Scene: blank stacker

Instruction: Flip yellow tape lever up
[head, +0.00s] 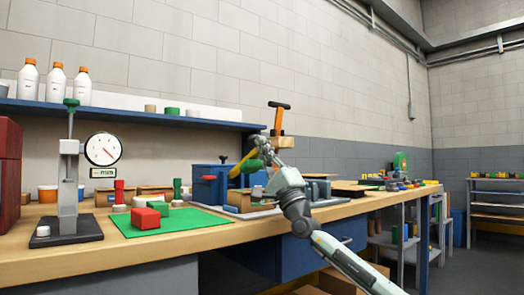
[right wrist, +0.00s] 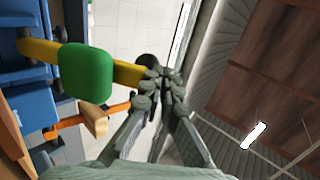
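The yellow tape lever (head: 243,162) slants up and to the right from a blue machine (head: 207,170) on the bench in the head view. In the right wrist view the yellow lever (right wrist: 128,73) carries a green block (right wrist: 86,73), and a black ball (right wrist: 150,61) shows at its far end. My right gripper (head: 262,148) is at the lever's upper end. Its fingertips (right wrist: 161,76) are drawn together there and overlap the lever end in the picture. I cannot tell whether they touch it. My left gripper is not in view.
An orange-handled tool with a wooden block (head: 279,118) rises just right of my gripper. A green mat (head: 190,225) with red blocks, a grey press stand (head: 68,190) and a dial gauge (head: 102,149) are to the left. A blue shelf (head: 140,117) runs behind.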

